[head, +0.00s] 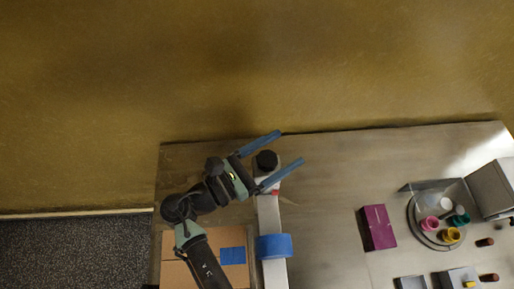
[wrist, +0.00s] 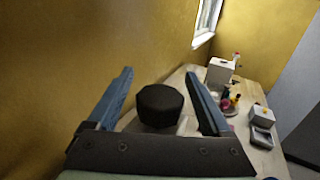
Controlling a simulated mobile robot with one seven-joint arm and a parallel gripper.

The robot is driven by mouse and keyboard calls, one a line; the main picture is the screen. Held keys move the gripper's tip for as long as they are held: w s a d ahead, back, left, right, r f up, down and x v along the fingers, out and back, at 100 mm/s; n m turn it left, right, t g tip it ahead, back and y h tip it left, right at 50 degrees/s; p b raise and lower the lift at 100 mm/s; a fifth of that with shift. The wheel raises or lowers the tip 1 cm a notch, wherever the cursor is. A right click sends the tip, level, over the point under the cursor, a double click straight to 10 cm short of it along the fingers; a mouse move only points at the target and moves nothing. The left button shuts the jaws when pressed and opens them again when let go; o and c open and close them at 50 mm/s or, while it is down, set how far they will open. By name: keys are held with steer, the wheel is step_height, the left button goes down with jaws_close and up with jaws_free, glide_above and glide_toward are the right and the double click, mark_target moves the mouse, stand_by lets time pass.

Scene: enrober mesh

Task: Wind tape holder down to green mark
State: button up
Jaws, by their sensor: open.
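A pale upright or rail (head: 269,215) carries a round black knob (head: 266,160) at its far end and a blue piece (head: 274,246), seemingly the tape holder, lower in the head view. A small red mark (head: 276,192) shows on the rail near the knob. I cannot make out a green mark. My gripper (head: 291,146) is open, its two blue fingers on either side of the knob in the head view. In the wrist view the knob (wrist: 160,105) sits between the open fingers (wrist: 160,73), with gaps on both sides; contact is not visible.
A cardboard box (head: 205,268) with a blue patch lies left of the rail. To the right are a magenta box (head: 378,228), a round tray (head: 413,215) with coloured cups, and a grey box (head: 492,188). The table between rail and magenta box is clear. A wall stands behind.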

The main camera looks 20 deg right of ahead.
steer(key=shift+a, duration=0.1)
steer(key=b+v, duration=0.4)
steer(key=v, duration=0.8)
steer(key=shift+a, duration=0.35)
steer(key=shift+s, duration=0.15)
